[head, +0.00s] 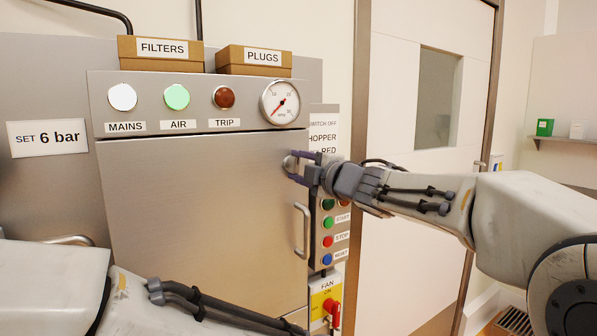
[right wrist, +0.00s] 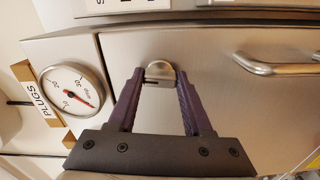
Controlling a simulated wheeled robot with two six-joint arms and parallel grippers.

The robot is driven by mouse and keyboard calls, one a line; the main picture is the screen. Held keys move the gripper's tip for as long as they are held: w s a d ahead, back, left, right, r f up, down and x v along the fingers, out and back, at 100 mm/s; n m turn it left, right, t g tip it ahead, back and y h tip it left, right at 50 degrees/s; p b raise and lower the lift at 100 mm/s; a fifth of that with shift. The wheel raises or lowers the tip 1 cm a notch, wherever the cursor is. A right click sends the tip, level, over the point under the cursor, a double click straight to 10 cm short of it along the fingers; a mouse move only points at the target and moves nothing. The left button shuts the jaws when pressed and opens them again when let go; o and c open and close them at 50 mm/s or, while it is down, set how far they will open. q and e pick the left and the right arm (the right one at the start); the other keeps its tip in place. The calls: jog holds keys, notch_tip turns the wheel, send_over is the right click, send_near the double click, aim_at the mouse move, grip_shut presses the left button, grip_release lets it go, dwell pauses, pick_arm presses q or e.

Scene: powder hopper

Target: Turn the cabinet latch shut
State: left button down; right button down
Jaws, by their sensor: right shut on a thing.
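The steel cabinet door (head: 200,220) looks closed, under a panel with lamps and a gauge. The latch (head: 290,163) is a small rounded metal piece at the door's upper right corner. My right gripper (head: 299,166) reaches in from the right and is shut on the latch. In the right wrist view the latch (right wrist: 160,73) sits between the tips of the two purple fingers of my right gripper (right wrist: 159,78). The fingers partly hide it, and I cannot tell its exact turn. My left arm shows at the lower left; its gripper is out of view.
The door handle (head: 303,230) stands out below the latch. A button box (head: 328,235) is just right of the cabinet, with a red fan switch (head: 333,310) below. Boxes labelled FILTERS (head: 160,53) and PLUGS (head: 254,60) stand on top.

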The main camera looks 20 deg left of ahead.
jog(key=shift+n, duration=0.7)
jog(key=shift+c, duration=1.6)
grip_release()
jog(key=b+v, duration=0.3)
jog(key=v, duration=0.7)
jog(key=shift+s+d, duration=0.2)
